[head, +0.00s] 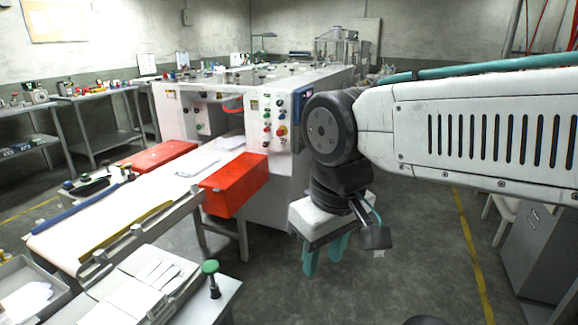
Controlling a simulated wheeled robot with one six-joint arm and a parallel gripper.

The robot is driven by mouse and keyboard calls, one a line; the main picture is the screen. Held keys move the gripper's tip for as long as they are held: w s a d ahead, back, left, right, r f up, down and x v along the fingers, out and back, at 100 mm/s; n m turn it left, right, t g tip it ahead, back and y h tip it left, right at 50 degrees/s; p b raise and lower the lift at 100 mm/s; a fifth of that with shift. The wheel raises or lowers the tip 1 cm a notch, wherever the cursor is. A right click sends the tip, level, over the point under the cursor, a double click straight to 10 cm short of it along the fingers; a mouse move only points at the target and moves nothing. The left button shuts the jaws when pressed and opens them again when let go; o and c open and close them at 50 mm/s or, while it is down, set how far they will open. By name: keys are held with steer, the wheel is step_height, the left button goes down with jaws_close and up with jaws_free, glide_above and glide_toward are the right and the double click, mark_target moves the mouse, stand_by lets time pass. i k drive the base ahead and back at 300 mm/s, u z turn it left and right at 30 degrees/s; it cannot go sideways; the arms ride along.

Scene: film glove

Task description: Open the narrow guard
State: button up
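I cannot tell for certain which part is the narrow guard. A red box-shaped cover (236,185) sits on the near right side of the conveyor. A second, flatter red cover (160,155) lies on the conveyor's far left side. A red curved handle-like part (233,106) shows in the opening of the white machine (270,105). My gripper (325,258) points down with two teal fingers, to the right of the near red cover and apart from it. The fingers stand apart with a small gap and hold nothing visible.
The white conveyor (125,205) runs from the machine toward the lower left. A grey cabinet (540,255) is at the right. The floor between is mostly clear.

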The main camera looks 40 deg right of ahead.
mark_target(237, 167)
steer(key=z, duration=0.4)
steer(key=k, duration=0.45)
steer(key=z, duration=0.15)
steer(key=i, duration=1.15)
steer(key=u, duration=0.45)
